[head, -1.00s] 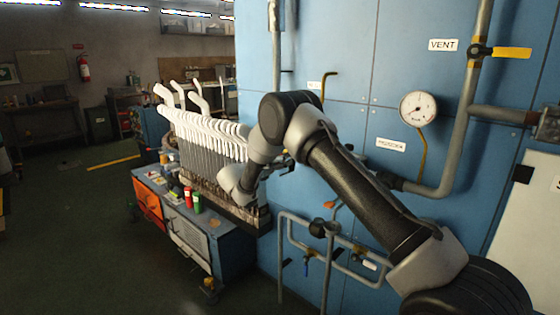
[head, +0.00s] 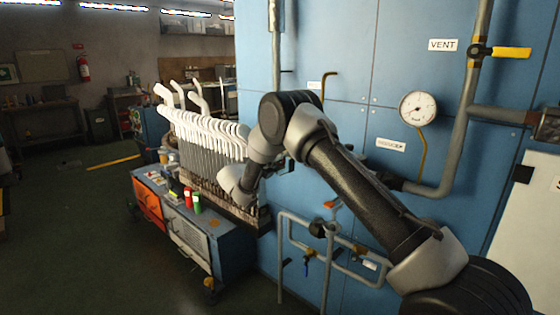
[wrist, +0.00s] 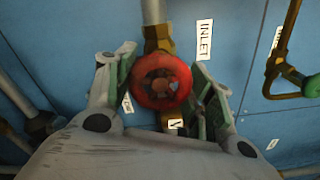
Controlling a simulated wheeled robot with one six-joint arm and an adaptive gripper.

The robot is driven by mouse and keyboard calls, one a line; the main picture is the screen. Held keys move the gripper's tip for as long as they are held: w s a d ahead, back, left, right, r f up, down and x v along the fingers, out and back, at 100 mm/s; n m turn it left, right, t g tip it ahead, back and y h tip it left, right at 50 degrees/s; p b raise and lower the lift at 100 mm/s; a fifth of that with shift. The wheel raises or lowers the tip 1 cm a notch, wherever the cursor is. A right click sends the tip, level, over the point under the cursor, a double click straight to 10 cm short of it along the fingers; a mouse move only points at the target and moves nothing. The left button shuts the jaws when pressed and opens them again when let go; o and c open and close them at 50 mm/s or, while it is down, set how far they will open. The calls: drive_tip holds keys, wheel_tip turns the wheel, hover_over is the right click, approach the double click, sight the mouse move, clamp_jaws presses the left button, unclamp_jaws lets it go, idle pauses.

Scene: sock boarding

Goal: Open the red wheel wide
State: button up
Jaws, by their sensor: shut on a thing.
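The red wheel (wrist: 160,82) is a round handwheel on a brass valve body (wrist: 158,40), in the middle of the wrist view. My gripper (wrist: 160,80) has one finger on each side of the wheel and is shut on its rim. The left finger stands close along the wheel's left side and the right finger along its right side. A label reading INLET (wrist: 204,40) is on the blue panel beside the pipe. In the head view my arm hides the wheel and the gripper's fingertips.
In the head view a pressure gauge (head: 418,108), a yellow VENT lever (head: 511,53) and grey pipes (head: 470,120) line the blue panel (head: 335,60). A cart (head: 190,235) with cans stands at lower left.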

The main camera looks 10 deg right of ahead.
drive_tip(key=n, duration=0.3)
drive_tip(key=shift+f+n, duration=0.15)
drive_tip(key=shift+n, duration=2.05)
drive_tip(key=o, duration=1)
drive_tip(key=shift+o, duration=0.2)
drive_tip(key=v, duration=1.2)
